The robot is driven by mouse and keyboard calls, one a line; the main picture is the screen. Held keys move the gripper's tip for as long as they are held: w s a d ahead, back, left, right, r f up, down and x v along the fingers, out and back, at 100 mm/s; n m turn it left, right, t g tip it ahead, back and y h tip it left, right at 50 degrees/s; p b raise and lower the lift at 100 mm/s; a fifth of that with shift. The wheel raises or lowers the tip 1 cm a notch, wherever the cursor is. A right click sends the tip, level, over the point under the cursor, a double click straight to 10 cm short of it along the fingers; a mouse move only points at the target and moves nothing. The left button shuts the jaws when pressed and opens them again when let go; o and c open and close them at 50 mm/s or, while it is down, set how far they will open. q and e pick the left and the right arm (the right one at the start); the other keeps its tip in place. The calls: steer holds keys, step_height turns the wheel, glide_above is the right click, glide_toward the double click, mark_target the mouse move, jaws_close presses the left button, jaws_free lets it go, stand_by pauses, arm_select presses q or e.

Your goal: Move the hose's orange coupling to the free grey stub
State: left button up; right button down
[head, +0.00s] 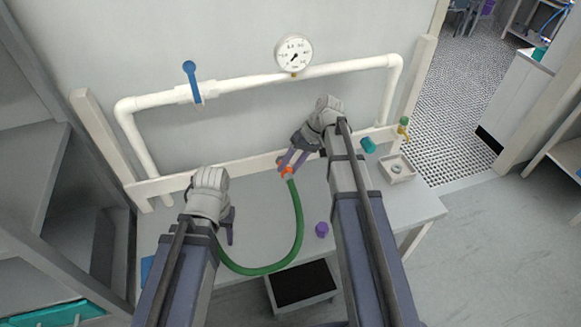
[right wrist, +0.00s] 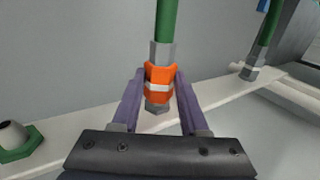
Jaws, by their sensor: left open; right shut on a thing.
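The orange coupling (head: 286,169) is on the end of the green hose (head: 299,220). In the right wrist view the coupling (right wrist: 159,84) sits between my right gripper's purple fingers, with a grey nut below it. My right gripper (head: 289,164) is shut on it near the white rail. Whether the nut touches a stub behind it, I cannot tell. A grey stub with a green hex base (right wrist: 14,138) stands bare at the left of the right wrist view. My left gripper (head: 230,226) is open, left of the hose's loop; my left arm hides the hose's other end.
A white pipe (head: 240,84) with a blue-handled valve (head: 191,75) and a gauge (head: 293,55) runs along the wall. A purple cup (head: 322,229), teal cylinder (head: 368,145) and white tray (head: 397,168) are on the bench. Bench space inside the hose loop is clear.

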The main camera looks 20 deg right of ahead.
steer(key=shift+w, duration=0.45)
steer(key=shift+c, duration=1.7)
jaws_free()
steer(key=p+v, duration=0.6)
steer(key=v, duration=0.1)
steer(key=shift+d+r+p, duration=0.2)
steer(key=shift+r+p, duration=0.15)
